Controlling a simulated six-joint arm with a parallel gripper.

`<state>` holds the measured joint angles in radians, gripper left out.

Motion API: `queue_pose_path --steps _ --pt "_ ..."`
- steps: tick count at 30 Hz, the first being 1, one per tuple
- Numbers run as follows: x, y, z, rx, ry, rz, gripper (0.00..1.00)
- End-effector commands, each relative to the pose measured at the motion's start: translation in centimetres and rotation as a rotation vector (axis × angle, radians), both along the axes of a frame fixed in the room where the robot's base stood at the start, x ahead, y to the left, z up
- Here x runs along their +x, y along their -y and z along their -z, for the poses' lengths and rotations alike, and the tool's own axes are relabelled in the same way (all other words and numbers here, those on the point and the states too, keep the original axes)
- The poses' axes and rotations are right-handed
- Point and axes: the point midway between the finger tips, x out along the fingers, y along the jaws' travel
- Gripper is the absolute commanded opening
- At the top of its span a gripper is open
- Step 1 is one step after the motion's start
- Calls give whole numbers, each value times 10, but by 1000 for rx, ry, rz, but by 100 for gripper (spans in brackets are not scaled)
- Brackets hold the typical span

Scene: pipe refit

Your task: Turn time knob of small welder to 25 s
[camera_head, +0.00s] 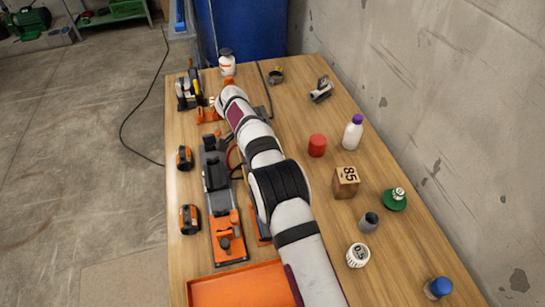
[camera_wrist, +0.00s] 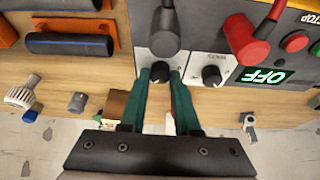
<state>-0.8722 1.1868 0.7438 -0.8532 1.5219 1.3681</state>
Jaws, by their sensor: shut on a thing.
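In the wrist view my gripper (camera_wrist: 162,74) has two teal fingers, one on each side of a round black knob (camera_wrist: 160,71), and is shut on it. The knob sits on a light panel of the small welder (camera_wrist: 290,75). A second black knob (camera_wrist: 211,76) with a white pointer mark is just right of it, free of the fingers. The welder's display (camera_wrist: 264,76) reads OFF, upside down. The label and pointer of the gripped knob are hidden, so I cannot read its setting. In the head view my arm hides the gripper and knobs.
A red-handled connector (camera_wrist: 240,32) and a grey plug (camera_wrist: 165,35) stand close to the knobs. On the wooden table are a red cylinder (camera_head: 317,145), a wooden block (camera_head: 346,182), a white bottle (camera_head: 352,132) and an orange tray (camera_head: 235,288). A concrete wall borders the right.

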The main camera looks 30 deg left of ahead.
Motion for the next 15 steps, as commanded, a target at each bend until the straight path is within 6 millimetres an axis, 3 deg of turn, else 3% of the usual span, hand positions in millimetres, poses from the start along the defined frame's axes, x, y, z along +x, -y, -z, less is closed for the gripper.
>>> queue_pose_path --steps 15 --pt "1 -1 0 1 -2 172 0"
